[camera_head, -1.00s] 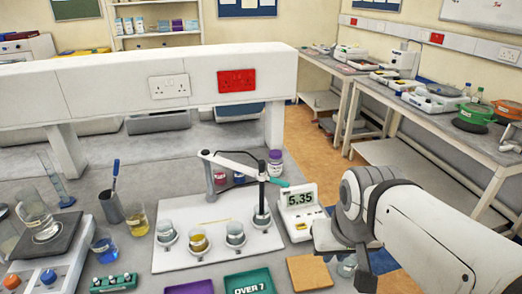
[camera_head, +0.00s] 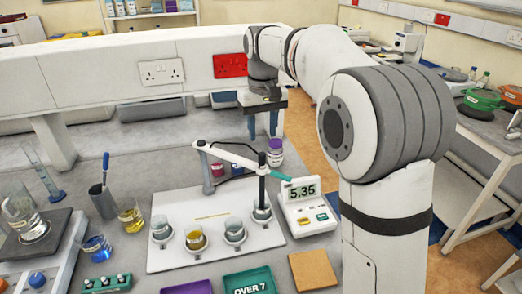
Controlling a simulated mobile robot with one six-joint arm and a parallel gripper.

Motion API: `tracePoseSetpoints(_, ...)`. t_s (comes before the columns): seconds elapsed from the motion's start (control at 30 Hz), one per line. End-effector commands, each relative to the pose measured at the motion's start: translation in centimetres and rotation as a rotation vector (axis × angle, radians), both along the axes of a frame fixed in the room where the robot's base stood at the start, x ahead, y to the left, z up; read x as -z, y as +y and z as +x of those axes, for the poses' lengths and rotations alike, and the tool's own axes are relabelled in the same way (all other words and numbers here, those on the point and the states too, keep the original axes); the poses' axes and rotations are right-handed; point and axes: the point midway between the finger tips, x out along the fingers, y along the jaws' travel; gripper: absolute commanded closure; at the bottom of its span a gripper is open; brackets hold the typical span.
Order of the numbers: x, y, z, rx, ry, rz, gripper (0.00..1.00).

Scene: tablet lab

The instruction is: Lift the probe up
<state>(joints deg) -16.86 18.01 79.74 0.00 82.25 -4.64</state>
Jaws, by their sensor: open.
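The probe (camera_head: 262,187) is a dark upright rod at the end of a jointed white and black stand arm (camera_head: 232,157). Its lower end is down in the rightmost beaker (camera_head: 262,211) on the white board. A teal piece (camera_head: 281,177) sticks out to the right near the probe's top. The meter (camera_head: 306,205) beside it reads 5.35. My gripper (camera_head: 265,122) is open and empty, its dark fingers apart. It shows above and behind the probe in the picture, not touching it.
More beakers, one yellow (camera_head: 196,238), stand on the white board (camera_head: 180,261). A purple-lidded jar (camera_head: 275,152) is just behind the probe. Purple and green trays (camera_head: 249,283) and a tan square (camera_head: 313,270) lie in front. My arm covers the right side.

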Motion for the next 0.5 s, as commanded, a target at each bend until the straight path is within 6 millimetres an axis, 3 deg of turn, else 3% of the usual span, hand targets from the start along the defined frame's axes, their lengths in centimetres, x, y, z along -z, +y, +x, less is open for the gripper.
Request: tracePoseSetpoints(0.5, 6.9, 0.5, -0.2, -0.011, 0.002, -0.001, 0.60)
